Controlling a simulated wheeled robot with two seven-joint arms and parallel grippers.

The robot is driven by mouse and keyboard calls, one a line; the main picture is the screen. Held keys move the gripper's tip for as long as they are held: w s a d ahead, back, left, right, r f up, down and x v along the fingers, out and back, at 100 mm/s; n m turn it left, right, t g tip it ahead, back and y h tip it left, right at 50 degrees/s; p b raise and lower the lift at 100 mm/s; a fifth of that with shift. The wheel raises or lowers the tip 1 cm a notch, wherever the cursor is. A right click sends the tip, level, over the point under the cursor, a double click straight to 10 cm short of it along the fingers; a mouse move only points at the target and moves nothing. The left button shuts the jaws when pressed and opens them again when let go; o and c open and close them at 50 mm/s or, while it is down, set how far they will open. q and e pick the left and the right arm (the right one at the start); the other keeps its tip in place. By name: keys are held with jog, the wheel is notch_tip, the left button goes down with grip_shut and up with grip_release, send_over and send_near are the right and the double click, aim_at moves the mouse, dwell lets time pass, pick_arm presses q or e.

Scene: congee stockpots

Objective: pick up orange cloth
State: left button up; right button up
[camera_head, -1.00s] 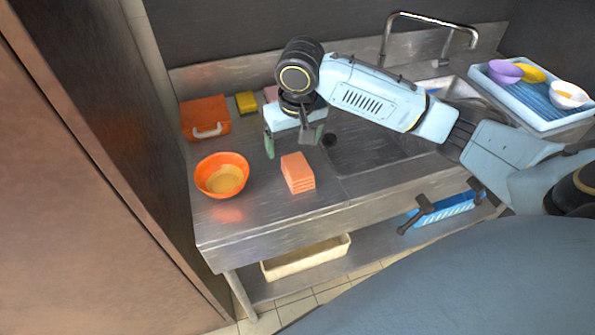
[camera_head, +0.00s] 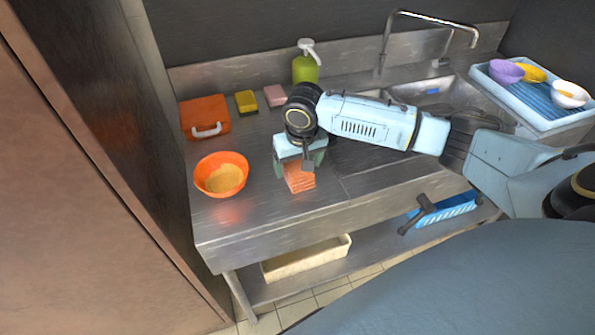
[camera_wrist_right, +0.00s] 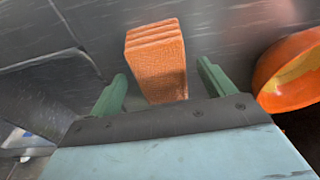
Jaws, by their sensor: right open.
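The orange cloth (camera_head: 299,179) is a folded, layered block lying on the steel counter. In the right wrist view the cloth (camera_wrist_right: 156,62) lies ahead of the fingers, its near end between their tips. My right gripper (camera_head: 297,167) is open and hangs just over the cloth in the head view, covering its back part. In the right wrist view the green fingers of my right gripper (camera_wrist_right: 162,85) are spread on either side of the cloth, with a gap on each side. My left gripper is not in view.
An orange bowl (camera_head: 221,174) with yellowish content stands left of the cloth. An orange box (camera_head: 205,114), a yellow sponge (camera_head: 246,102), a pink sponge (camera_head: 274,95) and a green pump bottle (camera_head: 306,68) stand behind. A blue tray (camera_head: 545,105) with bowls is at the right, beyond the sink.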

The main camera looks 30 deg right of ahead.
aim_at(298, 165)
jog(key=shift+w+f, duration=0.15)
jog(key=shift+f, duration=0.7)
jog(key=shift+c, duration=0.4)
jog(key=c, duration=1)
jog(key=shift+r, duration=0.15)
notch_tip(298, 165, up, 10)
jog(key=shift+f+p, duration=0.1)
jog(key=shift+p, duration=0.25)
